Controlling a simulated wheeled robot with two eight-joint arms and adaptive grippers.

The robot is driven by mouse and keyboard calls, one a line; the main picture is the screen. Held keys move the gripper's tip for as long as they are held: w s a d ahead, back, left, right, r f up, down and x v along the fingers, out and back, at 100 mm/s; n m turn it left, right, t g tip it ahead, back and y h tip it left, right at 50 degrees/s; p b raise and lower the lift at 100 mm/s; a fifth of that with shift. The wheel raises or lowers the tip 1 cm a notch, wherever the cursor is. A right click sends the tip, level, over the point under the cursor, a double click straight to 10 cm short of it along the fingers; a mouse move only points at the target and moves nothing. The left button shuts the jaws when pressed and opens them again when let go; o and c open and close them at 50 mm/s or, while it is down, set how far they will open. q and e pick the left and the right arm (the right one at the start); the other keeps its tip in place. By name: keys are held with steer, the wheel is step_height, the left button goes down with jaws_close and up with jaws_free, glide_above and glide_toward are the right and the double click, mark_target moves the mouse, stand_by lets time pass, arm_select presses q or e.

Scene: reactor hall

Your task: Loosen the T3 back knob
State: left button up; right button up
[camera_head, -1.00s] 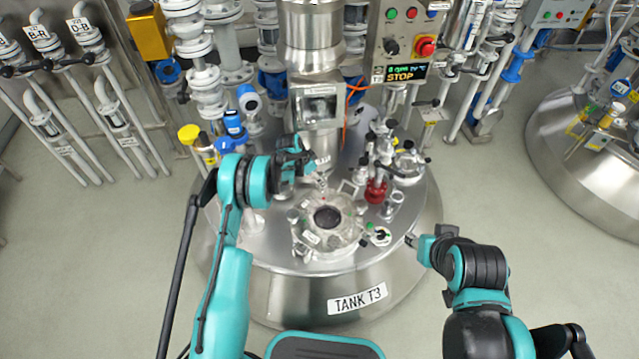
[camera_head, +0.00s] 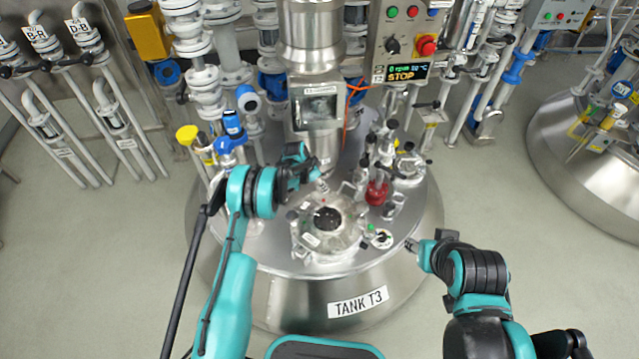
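Tank T3 (camera_head: 272,294) stands in front of me, with its name plate (camera_head: 357,302) on the near side. A round hatch with a dark opening (camera_head: 327,218) sits in the middle of its steel lid. My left gripper (camera_head: 322,178) reaches over the lid to the back side of the hatch. Its fingers are small and partly overlap the fittings there, so I cannot tell whether they are open or touch a knob. The back knob is not clearly visible. My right gripper (camera_head: 410,245) is over the lid's right front edge, apart from the hatch; its fingers are too small to judge.
A mixer column (camera_head: 313,50) rises behind the hatch. A red fitting (camera_head: 377,192) and several valves crowd the lid's right rear. A control box (camera_head: 405,45) reading STOP hangs behind. Yellow and blue valves (camera_head: 230,130) stand at left rear.

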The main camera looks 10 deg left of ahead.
arm_select(q)
steer(key=shift+n, duration=0.3)
steer(key=n, duration=0.1)
steer(key=n+y, duration=0.1)
steer(key=n, duration=0.1)
steer(key=n+t, duration=0.1)
steer(key=shift+s+d+n+y, duration=0.2)
steer(key=shift+d+n+y, duration=0.1)
steer(key=n, duration=0.1)
steer(key=n+y, duration=0.1)
steer(key=n, duration=0.1)
steer(key=n+y, duration=0.1)
steer(key=n, duration=0.1)
steer(key=shift+d+t, duration=0.25)
steer(key=shift+t, duration=0.05)
steer(key=n, duration=0.2)
steer(key=n+y, duration=0.1)
steer(key=n, duration=0.1)
steer(key=n+g+y, duration=0.1)
steer(key=n, duration=0.1)
steer(key=shift+d+n, duration=0.3)
steer(key=shift+n, duration=0.1)
steer(key=n, duration=0.2)
steer(key=n+g+y, duration=0.1)
steer(key=n, duration=0.1)
steer(key=shift+w+d+n+y, duration=0.15)
steer(key=shift+n+y, duration=0.15)
steer(key=shift+f, duration=0.1)
